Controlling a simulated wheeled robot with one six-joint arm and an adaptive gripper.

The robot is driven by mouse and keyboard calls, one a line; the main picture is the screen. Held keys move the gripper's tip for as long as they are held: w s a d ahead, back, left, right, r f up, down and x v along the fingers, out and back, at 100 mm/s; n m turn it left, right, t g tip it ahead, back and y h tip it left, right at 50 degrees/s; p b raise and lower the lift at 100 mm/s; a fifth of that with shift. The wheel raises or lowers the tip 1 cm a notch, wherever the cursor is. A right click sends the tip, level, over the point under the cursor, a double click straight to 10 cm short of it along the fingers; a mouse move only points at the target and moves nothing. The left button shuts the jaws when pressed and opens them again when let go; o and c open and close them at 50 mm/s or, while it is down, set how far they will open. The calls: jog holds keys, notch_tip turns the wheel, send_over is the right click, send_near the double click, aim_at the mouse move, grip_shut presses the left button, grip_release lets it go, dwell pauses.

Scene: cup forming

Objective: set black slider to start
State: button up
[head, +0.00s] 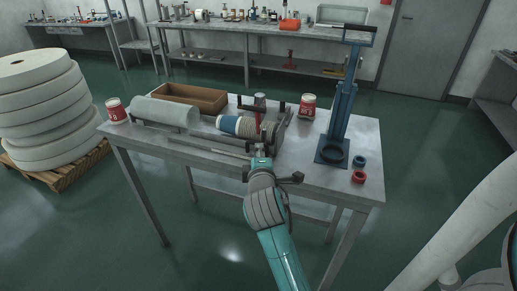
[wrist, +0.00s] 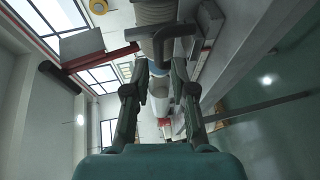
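The cup forming machine (head: 285,122) stands on the grey table, with a row of ribbed cups (head: 245,127) lying along it, blue at the left end. Dark handle-like parts (head: 281,106) show on the machine; I cannot tell for sure which is the black slider. In the wrist view a dark bent handle (wrist: 183,31) crosses the ribbed cups (wrist: 155,12), just beyond my fingertips. My gripper (head: 262,153) is at the table's front edge, in front of the machine. In the wrist view my gripper (wrist: 160,72) is open, with nothing visibly held between its fingers.
A blue press (head: 341,115) stands at the right, beside blue and red rings (head: 359,176). The table's front left is mostly clear.

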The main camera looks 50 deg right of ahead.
jog(key=v, duration=0.7)
jog(key=shift+s+a, duration=0.25)
jog(key=s+a+f+t+y, duration=0.2)
jog(key=s+a+f+y, duration=0.2)
jog(key=a+f, duration=0.3)
jog(key=s+a+f+t+y, duration=0.1)
jog(key=s+a+f+y, duration=0.2)
jog(key=s+a+f, duration=0.35)
jog(key=s+a+f+m+y, duration=0.1)
jog(key=s+a+m, duration=0.1)
jog(key=s, duration=0.4)
jog(key=s+a+f+m+y, duration=0.1)
jog(key=s+a+m+y, duration=0.1)
jog(key=s, duration=0.4)
jog(key=s+a+m+t+y, duration=0.1)
jog(key=s+a+m, duration=0.2)
jog(key=s, duration=0.3)
jog(key=shift+s+a+f+m+y, duration=0.3)
jog(key=shift+s+a+f+m, duration=0.1)
jog(key=shift+a, duration=0.4)
jog(key=shift+w, duration=0.1)
